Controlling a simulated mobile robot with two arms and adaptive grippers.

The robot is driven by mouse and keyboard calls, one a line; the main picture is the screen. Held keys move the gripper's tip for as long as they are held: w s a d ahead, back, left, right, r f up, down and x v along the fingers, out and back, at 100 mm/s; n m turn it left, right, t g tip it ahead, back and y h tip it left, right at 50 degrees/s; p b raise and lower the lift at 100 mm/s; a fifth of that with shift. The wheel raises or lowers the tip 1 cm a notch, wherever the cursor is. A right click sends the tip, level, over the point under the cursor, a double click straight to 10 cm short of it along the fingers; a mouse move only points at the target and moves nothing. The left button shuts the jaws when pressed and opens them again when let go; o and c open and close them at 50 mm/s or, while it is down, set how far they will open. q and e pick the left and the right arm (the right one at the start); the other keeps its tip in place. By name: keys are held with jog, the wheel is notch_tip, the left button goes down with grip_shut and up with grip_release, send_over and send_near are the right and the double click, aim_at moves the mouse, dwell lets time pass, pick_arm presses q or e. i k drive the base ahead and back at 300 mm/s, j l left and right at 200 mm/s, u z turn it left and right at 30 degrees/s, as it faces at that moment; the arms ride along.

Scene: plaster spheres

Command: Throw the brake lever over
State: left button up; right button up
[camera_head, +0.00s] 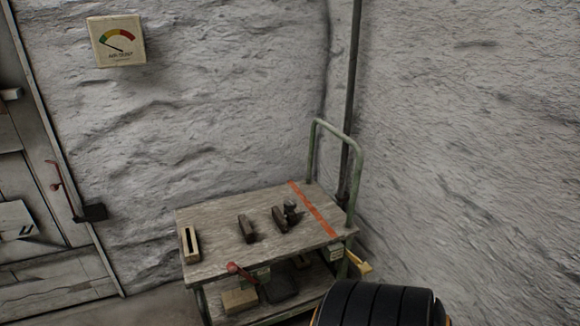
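A red-ended lever (240,271), which looks like the brake lever, sticks out at the front of a trolley (222,245), just under the front edge of its top. Its red knob points up and to the left, and the arm slopes down to the right. The lower end of the lever is hard to make out against the things on the lower shelf.
The trolley has a green push handle (357,172) at its right end. Several small dark tools and a slotted pale block (190,245) lie on top, beside an orange stripe (313,208). Rough walls close in behind and right. A door (40,200) stands left; a dial (117,41) hangs above.

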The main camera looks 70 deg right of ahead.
aim_at(232, 267)
jog(key=z, duration=1.7)
